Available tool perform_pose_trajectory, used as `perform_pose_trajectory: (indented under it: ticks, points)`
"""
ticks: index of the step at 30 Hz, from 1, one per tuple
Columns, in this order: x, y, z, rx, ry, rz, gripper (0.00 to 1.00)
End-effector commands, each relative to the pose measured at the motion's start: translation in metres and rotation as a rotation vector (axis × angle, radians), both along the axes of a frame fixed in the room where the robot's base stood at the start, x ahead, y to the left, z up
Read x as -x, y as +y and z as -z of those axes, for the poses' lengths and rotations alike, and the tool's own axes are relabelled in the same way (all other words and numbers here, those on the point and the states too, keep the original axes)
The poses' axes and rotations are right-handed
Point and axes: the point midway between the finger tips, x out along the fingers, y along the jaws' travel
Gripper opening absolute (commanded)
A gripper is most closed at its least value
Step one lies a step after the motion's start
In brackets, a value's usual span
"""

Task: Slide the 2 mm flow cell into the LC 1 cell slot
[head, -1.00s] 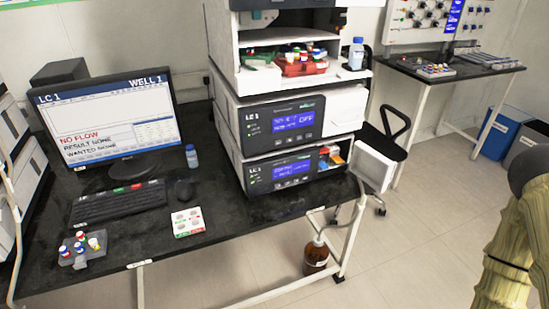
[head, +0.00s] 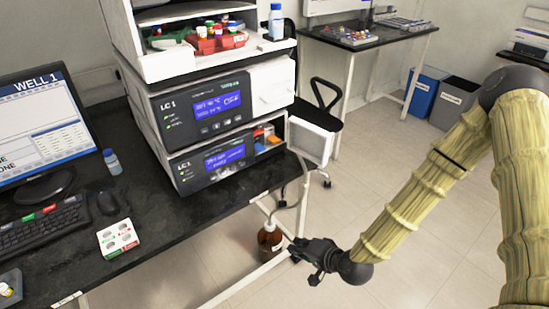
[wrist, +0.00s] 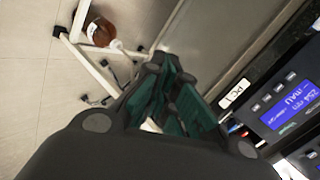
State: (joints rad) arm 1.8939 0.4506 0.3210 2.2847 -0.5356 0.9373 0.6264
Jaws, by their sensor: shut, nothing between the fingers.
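The LC 1 stack stands on the black bench. Its lower unit (head: 212,160) has a blue display and an opening (head: 266,138) at its right front with small coloured parts inside. I cannot tell which part there is the cell slot. A unit's display panel (wrist: 288,112) also shows at the right of the wrist view. I cannot make out the 2 mm flow cell in either view. My gripper (head: 305,262) is shut and empty, low in front of the bench's right end, apart from the stack. Its dark green-padded fingers (wrist: 175,98) fill the middle of the wrist view.
A white door or panel (head: 311,140) juts out right of the lower unit. A white holder with round wells (head: 118,239) lies on the bench by the mouse. A brown bottle (head: 270,240) stands below the bench frame. Open floor lies right of the bench.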

Motion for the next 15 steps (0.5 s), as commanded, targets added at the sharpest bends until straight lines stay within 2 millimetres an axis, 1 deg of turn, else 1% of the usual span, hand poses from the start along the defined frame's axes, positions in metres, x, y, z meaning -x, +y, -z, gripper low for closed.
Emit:
perform_pose_trajectory:
  ticks: [1, 2, 3, 5, 6, 9, 10, 12, 15]
  points:
    - [-0.025, 0.001, -0.018, -0.077, -0.05, 0.037, 0.0]
    - [-0.038, 0.001, -0.031, -0.121, -0.076, 0.055, 0.0]
    - [-0.054, 0.002, -0.048, -0.18, -0.111, 0.074, 0.0]
    - [-0.075, 0.0, -0.074, -0.262, -0.159, 0.101, 0.0]
    - [-0.087, -0.002, -0.09, -0.312, -0.189, 0.115, 0.0]
    - [-0.11, -0.008, -0.126, -0.417, -0.25, 0.139, 0.0]
    - [-0.115, -0.009, -0.135, -0.443, -0.265, 0.143, 0.0]
    - [-0.123, -0.013, -0.151, -0.488, -0.291, 0.15, 0.0]
    - [-0.13, -0.016, -0.166, -0.528, -0.314, 0.155, 0.0]
